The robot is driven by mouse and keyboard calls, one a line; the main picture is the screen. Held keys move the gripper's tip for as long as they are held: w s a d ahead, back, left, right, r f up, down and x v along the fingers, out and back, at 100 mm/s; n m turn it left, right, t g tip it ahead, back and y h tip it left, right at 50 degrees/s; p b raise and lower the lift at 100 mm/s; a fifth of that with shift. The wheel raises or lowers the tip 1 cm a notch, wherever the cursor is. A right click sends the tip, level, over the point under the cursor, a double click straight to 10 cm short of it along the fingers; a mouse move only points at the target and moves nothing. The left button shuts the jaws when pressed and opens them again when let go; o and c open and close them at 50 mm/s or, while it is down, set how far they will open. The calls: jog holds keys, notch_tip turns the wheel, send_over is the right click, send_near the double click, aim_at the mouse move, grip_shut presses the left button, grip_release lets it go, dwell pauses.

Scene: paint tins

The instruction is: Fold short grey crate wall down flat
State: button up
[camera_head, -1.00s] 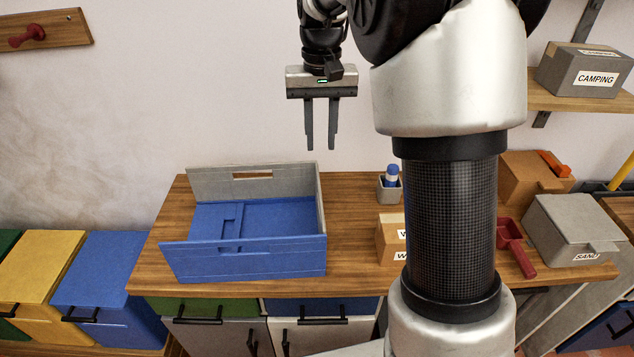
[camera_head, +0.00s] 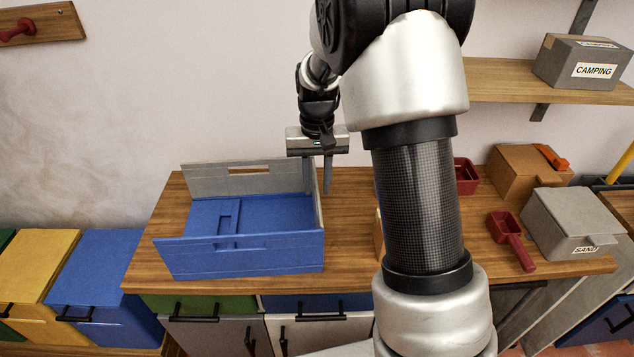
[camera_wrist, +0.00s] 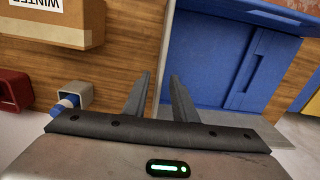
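The crate (camera_head: 240,254) stands on the wooden worktop with a blue front wall and a grey back wall (camera_head: 225,182) upright. Its short grey wall (camera_head: 319,212) stands upright at the right end, seen nearly edge-on; in the wrist view its top edge (camera_wrist: 166,55) is a thin strip. Blue panels lie flat inside the crate. My gripper (camera_head: 317,188) points down at the back end of the short wall. Its fingers (camera_wrist: 160,95) are apart and appear to be on either side of that wall. Contact cannot be told.
A cardboard box labelled WINTER (camera_wrist: 60,22) and a small grey cup with a blue-capped item (camera_wrist: 72,98) stand close beside the crate. A red scoop (camera_head: 510,238), a grey SAND box (camera_head: 575,225) and a red container (camera_head: 466,176) are further right. The wall is behind.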

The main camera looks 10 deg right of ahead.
grip_shut()
dwell(1.4)
